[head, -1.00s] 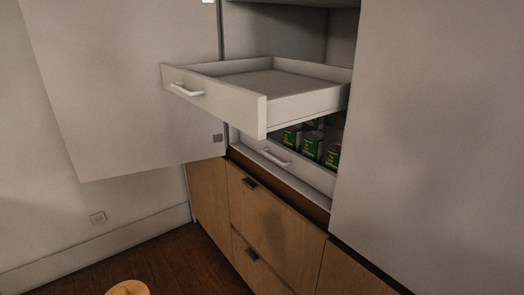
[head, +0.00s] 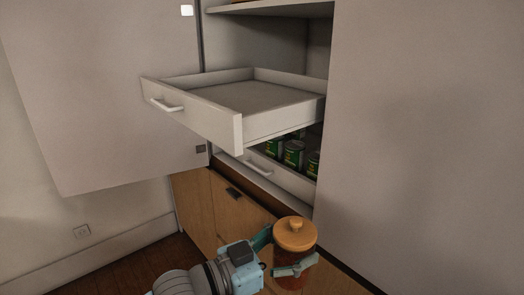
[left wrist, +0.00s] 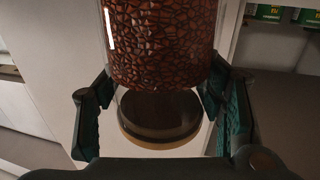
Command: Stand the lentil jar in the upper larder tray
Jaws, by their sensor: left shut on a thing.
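The lentil jar (head: 296,240) has a wooden knobbed lid and reddish-brown contents. My left gripper (head: 282,262) is shut on its sides and holds it upright, in front of the wooden drawer fronts and lower than the upper tray. The upper larder tray (head: 190,121) is a white drawer, pulled out and empty, up and to the left of the jar. My right gripper is not in view.
An open cabinet door (head: 110,100) stands at left. A large pale panel (head: 420,120) fills the right side. A shelf (head: 270,9) is above the tray.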

